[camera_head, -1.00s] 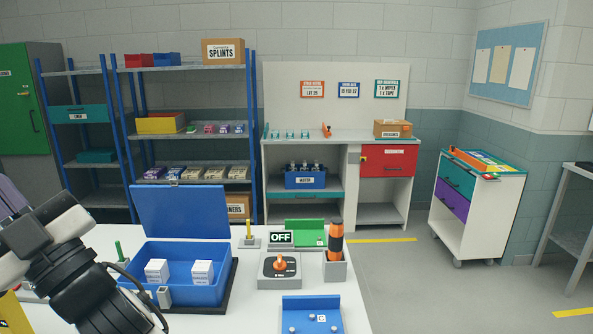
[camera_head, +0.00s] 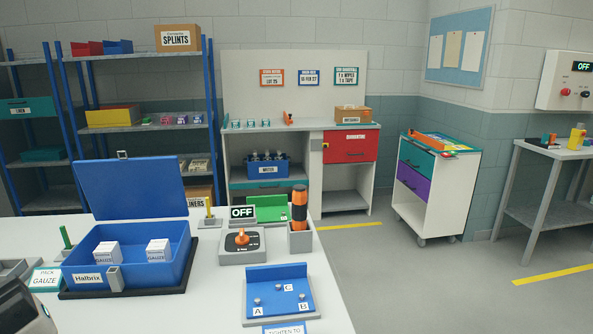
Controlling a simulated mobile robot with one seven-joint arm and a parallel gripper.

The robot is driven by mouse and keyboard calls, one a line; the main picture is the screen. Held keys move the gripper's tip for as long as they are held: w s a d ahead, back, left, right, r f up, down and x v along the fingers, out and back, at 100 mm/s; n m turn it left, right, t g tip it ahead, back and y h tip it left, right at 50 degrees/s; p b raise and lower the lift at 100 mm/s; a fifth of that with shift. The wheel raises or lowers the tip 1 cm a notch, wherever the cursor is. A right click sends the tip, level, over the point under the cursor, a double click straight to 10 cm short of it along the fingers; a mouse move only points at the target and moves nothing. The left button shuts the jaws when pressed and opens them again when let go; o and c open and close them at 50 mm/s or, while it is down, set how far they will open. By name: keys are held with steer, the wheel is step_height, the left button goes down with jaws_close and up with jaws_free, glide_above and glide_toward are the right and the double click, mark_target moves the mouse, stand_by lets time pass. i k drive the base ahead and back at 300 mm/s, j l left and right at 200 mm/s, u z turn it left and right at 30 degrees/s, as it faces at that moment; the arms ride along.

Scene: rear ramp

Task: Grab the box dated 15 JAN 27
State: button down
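I cannot read a date of 15 JAN 27 on any box. Two small white boxes marked GAUZE, one on the left (camera_head: 106,252) and one on the right (camera_head: 158,250), stand in the open blue case (camera_head: 130,272) on the near table. Several small coloured boxes (camera_head: 182,119) stand on the blue-posted shelf, and pale ones (camera_head: 197,164) sit on the shelf below; their print is too small to read. Only a piece of my arm shows at the bottom left corner. My gripper is out of view.
A drawer cart (camera_head: 433,190) stands right of the workbench. Floor right of the table is clear.

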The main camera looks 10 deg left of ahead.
mark_target(158, 250)
steer(key=i+l+z, duration=0.15)
steer(key=l, duration=0.2)
steer(key=i+l+z, duration=0.2)
steer(key=l, duration=0.15)
steer(key=l+z, duration=0.15)
steer(key=l, duration=0.2)
steer(key=i+l+z, duration=0.25)
steer(key=i+l, duration=0.35)
steer(key=i+l+z, duration=0.15)
steer(key=i+l, duration=0.25)
steer(key=i, duration=0.15)
steer(key=i+u, duration=0.45)
steer(key=i+l+u, duration=0.15)
steer(key=i+u, duration=1)
steer(key=i+l+u, duration=0.15)
steer(key=u, duration=0.2)
steer(key=i+l+u, duration=0.15)
steer(key=i+u, duration=0.15)
steer(key=u, duration=0.2)
steer(key=i+l+u, duration=0.25)
steer(key=u, duration=0.25)
steer(key=i+l+u, duration=0.25)
steer(key=l+u, duration=0.25)
steer(key=i+l+u, duration=0.15)
steer(key=l+u, duration=0.2)
steer(key=u, duration=0.15)
steer(key=i+l+u, duration=0.15)
steer(key=l+u, duration=0.55)
steer(key=l, duration=0.15)
steer(key=i, duration=0.05)
